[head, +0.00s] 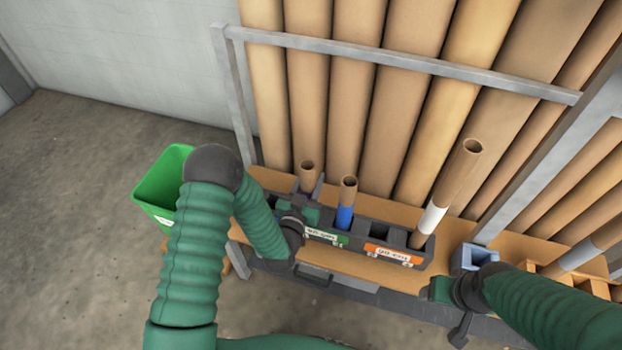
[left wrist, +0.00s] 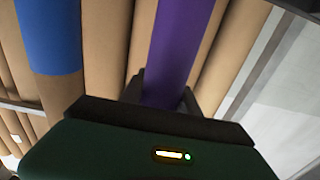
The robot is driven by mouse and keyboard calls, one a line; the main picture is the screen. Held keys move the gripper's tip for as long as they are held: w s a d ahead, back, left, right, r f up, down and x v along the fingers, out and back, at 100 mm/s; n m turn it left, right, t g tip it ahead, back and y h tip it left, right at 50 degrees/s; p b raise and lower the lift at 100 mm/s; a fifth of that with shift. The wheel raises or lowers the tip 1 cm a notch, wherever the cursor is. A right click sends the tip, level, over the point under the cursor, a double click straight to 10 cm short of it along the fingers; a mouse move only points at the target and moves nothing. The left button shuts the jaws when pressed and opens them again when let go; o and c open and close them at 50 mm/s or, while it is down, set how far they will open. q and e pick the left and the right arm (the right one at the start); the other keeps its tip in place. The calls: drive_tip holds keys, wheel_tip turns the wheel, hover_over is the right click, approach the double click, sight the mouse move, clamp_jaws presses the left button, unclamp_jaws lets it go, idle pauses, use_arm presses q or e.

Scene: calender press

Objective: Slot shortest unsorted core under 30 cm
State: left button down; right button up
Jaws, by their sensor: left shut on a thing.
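In the head view my left gripper (head: 300,212) is shut on a short cardboard core (head: 307,178), upright at the left end of the dark slotted rack (head: 372,236). The left wrist view shows this core's purple band (left wrist: 172,45) between the fingers. Its lower end is hidden, so I cannot tell whether it sits in a slot. A blue-banded core (head: 346,200) stands in the rack by the green label (head: 325,236). A taller white-banded core (head: 450,195) stands at the right end by the orange label (head: 388,253). My right gripper (head: 442,290) is low at the right, its jaws unclear.
A light blue box (head: 475,257) stands right of the rack. A wooden divided holder (head: 540,270) with a banded core (head: 585,252) is farther right. A green bin (head: 160,195) is at the left. Tall tubes (head: 350,90) behind a metal rail (head: 400,60) close off the back.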

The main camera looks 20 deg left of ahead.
use_arm(q)
drive_tip(key=shift+f+b, duration=0.65)
drive_tip(key=shift+f, duration=0.25)
drive_tip(key=c, duration=0.8)
unclamp_jaws()
drive_tip(key=s, duration=1.1)
drive_tip(key=s+p, duration=0.1)
drive_tip(key=s, duration=0.4)
drive_tip(key=shift+s+a, duration=0.3)
drive_tip(key=shift+s, duration=0.1)
